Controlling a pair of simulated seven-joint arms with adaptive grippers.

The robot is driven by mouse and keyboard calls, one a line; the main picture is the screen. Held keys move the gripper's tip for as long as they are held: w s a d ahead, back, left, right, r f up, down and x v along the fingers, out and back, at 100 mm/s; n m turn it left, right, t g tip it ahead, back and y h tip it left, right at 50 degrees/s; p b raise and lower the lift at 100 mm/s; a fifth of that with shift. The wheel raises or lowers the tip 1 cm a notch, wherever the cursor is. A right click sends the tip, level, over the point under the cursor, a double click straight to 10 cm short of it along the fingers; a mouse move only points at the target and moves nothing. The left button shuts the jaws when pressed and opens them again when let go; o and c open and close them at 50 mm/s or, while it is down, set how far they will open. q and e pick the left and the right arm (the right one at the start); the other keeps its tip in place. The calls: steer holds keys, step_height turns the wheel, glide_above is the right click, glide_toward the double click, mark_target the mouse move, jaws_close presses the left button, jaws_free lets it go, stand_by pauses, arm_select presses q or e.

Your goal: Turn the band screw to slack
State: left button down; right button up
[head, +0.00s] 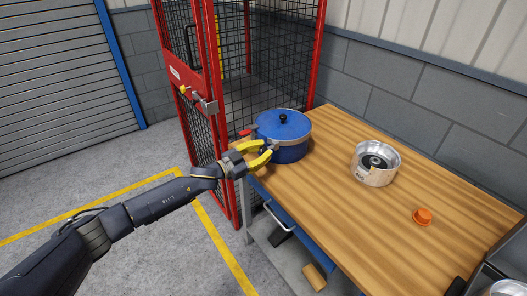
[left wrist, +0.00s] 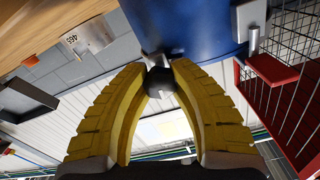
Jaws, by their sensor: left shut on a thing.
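A blue drum (head: 284,132) with a blue lid and a black top knob stands at the left end of the wooden table. A pale band runs round it below the lid. My left gripper (head: 267,149), with yellow fingers, reaches the drum's near left side. In the left wrist view its fingertips (left wrist: 161,68) close on a small dark screw knob (left wrist: 160,80) in front of the blue drum wall (left wrist: 185,25). The fingers partly hide the knob and its shaft. My right gripper is not in view.
A silver round tin (head: 375,176) with a dark centre and an orange cap (head: 423,216) rest on the wooden table (head: 335,215). A red-framed mesh cage (head: 213,110) stands close behind and left of the drum.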

arm_select(q)
steer(key=shift+d+r+n, duration=0.1)
steer(key=shift+n, duration=0.3)
stand_by(0.3)
steer(key=c, duration=1)
jaws_free()
steer(key=v, duration=1.2)
